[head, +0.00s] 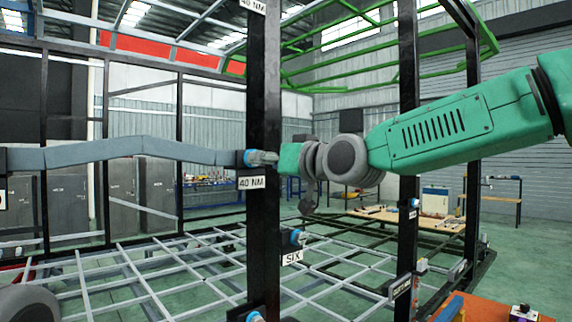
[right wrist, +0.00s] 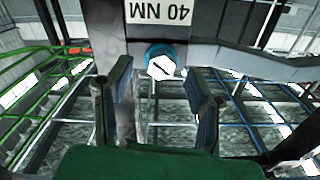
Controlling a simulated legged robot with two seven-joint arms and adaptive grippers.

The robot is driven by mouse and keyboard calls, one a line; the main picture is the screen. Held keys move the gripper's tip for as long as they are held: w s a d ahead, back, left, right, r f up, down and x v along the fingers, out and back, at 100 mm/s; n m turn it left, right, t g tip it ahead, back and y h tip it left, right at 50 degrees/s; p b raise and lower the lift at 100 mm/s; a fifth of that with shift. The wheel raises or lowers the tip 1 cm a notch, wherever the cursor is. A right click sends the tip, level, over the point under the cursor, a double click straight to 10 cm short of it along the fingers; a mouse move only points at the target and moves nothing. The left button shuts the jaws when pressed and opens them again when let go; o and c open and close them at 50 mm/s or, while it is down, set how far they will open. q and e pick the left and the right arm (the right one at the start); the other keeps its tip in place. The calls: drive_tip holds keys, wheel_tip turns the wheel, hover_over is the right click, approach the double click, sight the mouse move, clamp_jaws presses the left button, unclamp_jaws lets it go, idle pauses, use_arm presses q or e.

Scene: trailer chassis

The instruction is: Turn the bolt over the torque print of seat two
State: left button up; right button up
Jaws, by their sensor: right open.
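The bolt has a blue collar (head: 242,158) in the head view and sits on a black post (head: 264,90), just above a white 40 NM print (head: 251,183). In the right wrist view the bolt (right wrist: 162,63) shows a pale face with a dark mark inside a blue ring, and the print (right wrist: 159,12) is upside down. My right gripper (head: 265,158) reaches the bolt from the right. In its wrist view the open fingers (right wrist: 162,88) stand on either side of the bolt, with gaps to it. My left gripper is out of view.
A grey bent beam (head: 120,150) meets the post from the left at bolt height. Another black post (head: 408,200) stands behind my right arm. An orange surface (head: 490,307) is at the bottom right.

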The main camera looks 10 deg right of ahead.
drive_tip(key=v, duration=0.8)
drive_tip(key=shift+w+f, duration=0.1)
drive_tip(key=shift+w, duration=0.05)
